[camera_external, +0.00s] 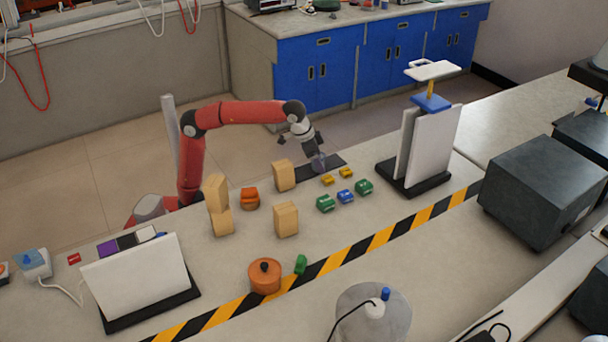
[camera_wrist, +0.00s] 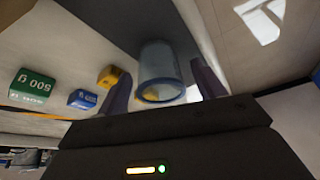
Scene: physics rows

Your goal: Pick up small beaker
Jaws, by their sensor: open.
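The small beaker (camera_wrist: 158,70) is a clear bluish glass cylinder in the wrist view, with its rim facing the camera. It stands between the two dark fingers of my gripper (camera_wrist: 157,88), with no clear sign of contact. My gripper is open around or just above it. In the external view the beaker (camera_external: 318,163) is a small bluish shape beneath my gripper (camera_external: 310,146), on or beside a dark mat (camera_external: 334,161). The fingers partly hide it there.
Yellow, blue and green weights (camera_external: 346,196) lie just right of the beaker. Wooden blocks (camera_external: 284,175) and an orange object (camera_external: 249,198) stand to the left. A white panel stand (camera_external: 435,140) rises to the right. An orange pot (camera_external: 264,276) sits nearer the front.

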